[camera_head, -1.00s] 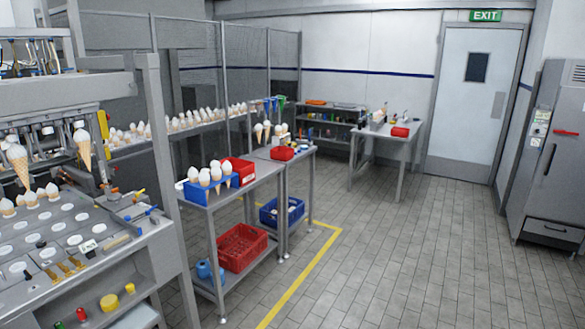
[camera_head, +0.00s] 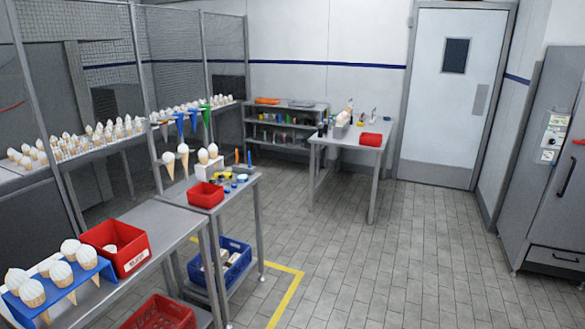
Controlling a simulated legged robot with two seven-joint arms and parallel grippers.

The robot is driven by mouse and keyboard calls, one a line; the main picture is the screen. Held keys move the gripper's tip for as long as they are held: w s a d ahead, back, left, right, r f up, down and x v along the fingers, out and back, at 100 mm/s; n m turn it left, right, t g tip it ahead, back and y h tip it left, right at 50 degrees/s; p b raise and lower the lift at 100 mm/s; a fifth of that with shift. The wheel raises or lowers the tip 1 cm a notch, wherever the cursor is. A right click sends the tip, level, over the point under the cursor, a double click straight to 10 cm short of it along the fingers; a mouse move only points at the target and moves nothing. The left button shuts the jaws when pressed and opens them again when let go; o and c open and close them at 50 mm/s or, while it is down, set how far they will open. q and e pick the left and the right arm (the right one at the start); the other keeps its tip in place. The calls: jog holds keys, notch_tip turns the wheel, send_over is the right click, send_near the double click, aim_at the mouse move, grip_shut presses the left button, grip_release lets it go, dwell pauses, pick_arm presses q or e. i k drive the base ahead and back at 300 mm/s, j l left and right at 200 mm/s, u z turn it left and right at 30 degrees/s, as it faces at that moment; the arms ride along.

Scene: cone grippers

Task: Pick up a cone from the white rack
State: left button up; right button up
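A white rack (camera_head: 203,171) stands on the far end of the second metal table, with two pale-topped cones (camera_head: 208,155) at it. Two more cones (camera_head: 176,159) show just left of it, below blue and green funnel shapes (camera_head: 187,122); what holds them up is not clear. A blue rack (camera_head: 60,291) at the lower left holds several white-topped cones (camera_head: 60,273). Neither of my grippers is in view.
A red bin (camera_head: 117,247) stands beside the blue rack, and a smaller red bin (camera_head: 205,195) is in front of the white rack. Blue (camera_head: 222,262) and red (camera_head: 160,313) crates sit on lower shelves. The tiled floor (camera_head: 375,255) to the right is clear.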

aim_at(203, 155)
jog(key=i+u, duration=0.1)
jog(key=i, duration=0.65)
jog(key=i+l+u, duration=0.1)
jog(key=i, duration=0.6)
jog(key=i+l+u, duration=0.1)
jog(key=i+l, duration=0.15)
jog(key=i, duration=0.5)
jog(key=i+l+u, duration=0.1)
jog(key=i+u, duration=0.2)
jog(key=u, duration=0.15)
jog(key=i+l+u, duration=0.2)
jog(key=u, duration=0.2)
jog(key=i+l+u, duration=0.3)
jog(key=u, duration=0.15)
jog(key=i+l+u, duration=0.2)
jog(key=l+u, duration=0.25)
jog(key=i+l+u, duration=0.15)
jog(key=l+u, duration=0.15)
jog(key=u, duration=0.15)
